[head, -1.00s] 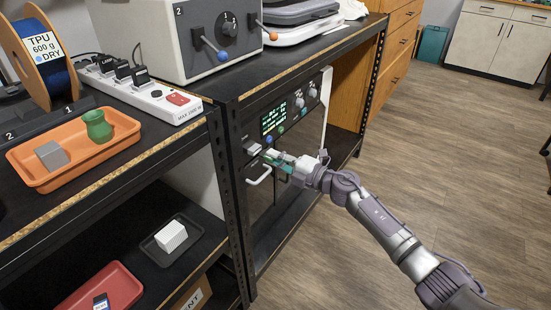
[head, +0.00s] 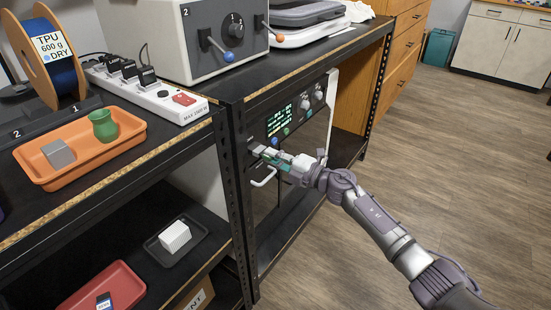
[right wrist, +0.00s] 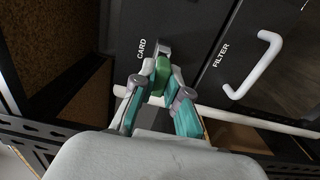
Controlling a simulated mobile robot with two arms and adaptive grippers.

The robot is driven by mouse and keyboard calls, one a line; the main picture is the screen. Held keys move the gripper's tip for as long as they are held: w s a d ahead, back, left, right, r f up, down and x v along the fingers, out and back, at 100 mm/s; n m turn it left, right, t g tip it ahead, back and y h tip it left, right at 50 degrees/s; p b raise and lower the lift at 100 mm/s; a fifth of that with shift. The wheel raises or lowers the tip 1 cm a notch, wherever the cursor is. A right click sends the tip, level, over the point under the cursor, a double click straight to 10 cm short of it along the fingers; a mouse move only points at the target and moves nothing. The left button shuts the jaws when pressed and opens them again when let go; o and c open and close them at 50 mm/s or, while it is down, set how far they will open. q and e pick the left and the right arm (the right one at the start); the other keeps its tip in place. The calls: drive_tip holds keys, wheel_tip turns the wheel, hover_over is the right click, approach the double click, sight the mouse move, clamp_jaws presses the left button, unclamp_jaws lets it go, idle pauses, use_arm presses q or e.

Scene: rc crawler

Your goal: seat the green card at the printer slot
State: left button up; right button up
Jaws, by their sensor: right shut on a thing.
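The green card (right wrist: 162,76) is between the fingertips of my right gripper (right wrist: 160,90), which is shut on it. In the right wrist view its far end meets the pale slot piece (right wrist: 164,48) beside the word CARD; how deep it sits there I cannot tell. In the head view my right gripper (head: 274,158) is at the left side of the printer front (head: 302,142), right by the slot (head: 256,149). The fingers hide most of the card there. My left gripper is not in view.
A white handle (right wrist: 254,66) marked FILTER is right of the slot; it also shows below the gripper in the head view (head: 264,178). A black rack post (head: 240,200) stands close left. An orange tray (head: 30,172) lies on the left shelf. Open floor is at right.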

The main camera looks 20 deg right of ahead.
drive_tip(key=shift+w+a, duration=0.15)
drive_tip(key=shift+w, duration=0.05)
drive_tip(key=o, duration=0.8)
drive_tip(key=shift+s, duration=0.15)
drive_tip(key=v, duration=1.1)
drive_tip(key=shift+s+d, duration=0.25)
drive_tip(key=shift+d, duration=0.05)
